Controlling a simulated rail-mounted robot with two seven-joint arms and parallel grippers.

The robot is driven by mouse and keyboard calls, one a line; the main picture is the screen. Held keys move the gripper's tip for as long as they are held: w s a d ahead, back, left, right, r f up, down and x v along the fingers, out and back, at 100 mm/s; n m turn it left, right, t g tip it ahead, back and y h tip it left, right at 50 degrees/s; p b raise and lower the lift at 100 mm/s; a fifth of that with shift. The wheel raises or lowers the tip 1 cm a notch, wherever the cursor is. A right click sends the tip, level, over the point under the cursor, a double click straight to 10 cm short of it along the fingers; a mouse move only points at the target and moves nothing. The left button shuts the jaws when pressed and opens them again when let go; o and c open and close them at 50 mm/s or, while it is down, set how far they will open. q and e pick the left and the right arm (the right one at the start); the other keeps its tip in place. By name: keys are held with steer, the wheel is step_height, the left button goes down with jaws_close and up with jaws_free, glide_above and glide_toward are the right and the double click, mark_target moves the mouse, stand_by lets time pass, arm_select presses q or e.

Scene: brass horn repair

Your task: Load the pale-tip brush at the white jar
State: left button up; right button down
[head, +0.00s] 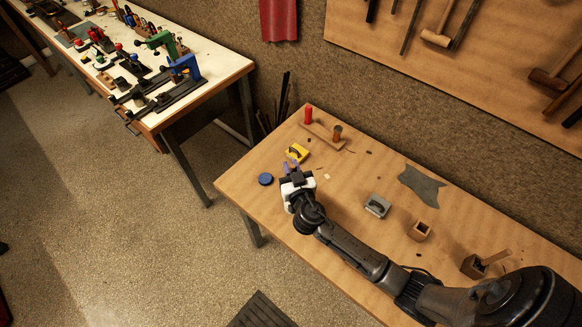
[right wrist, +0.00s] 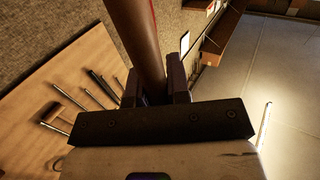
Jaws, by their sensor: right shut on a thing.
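My right gripper (head: 291,170) is over the near left part of the workbench. In the right wrist view it is shut on a thick reddish-brown round handle (right wrist: 137,40), held between both fingers (right wrist: 158,88). The handle runs out of the top of that view, so I cannot see its tip or confirm that it is the pale-tip brush. I cannot make out a white jar; the gripper and its white housing cover part of the bench. A small purple-blue patch shows at the fingers in the head view. My left gripper is not in view.
A yellow block (head: 297,152) and a blue disc (head: 265,179) lie close to the gripper. Behind stands a wooden rack (head: 322,138) with a red handle (head: 308,115) and a brown handle (head: 337,133). A grey box (head: 377,206) and wooden cup (head: 420,231) stand right.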

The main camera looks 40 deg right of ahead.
steer(key=shift+f, duration=0.2)
step_height(320, 180, up, 7)
steer(key=p, duration=0.5)
stand_by(0.5)
steer(key=shift+r, duration=0.1)
stand_by(0.8)
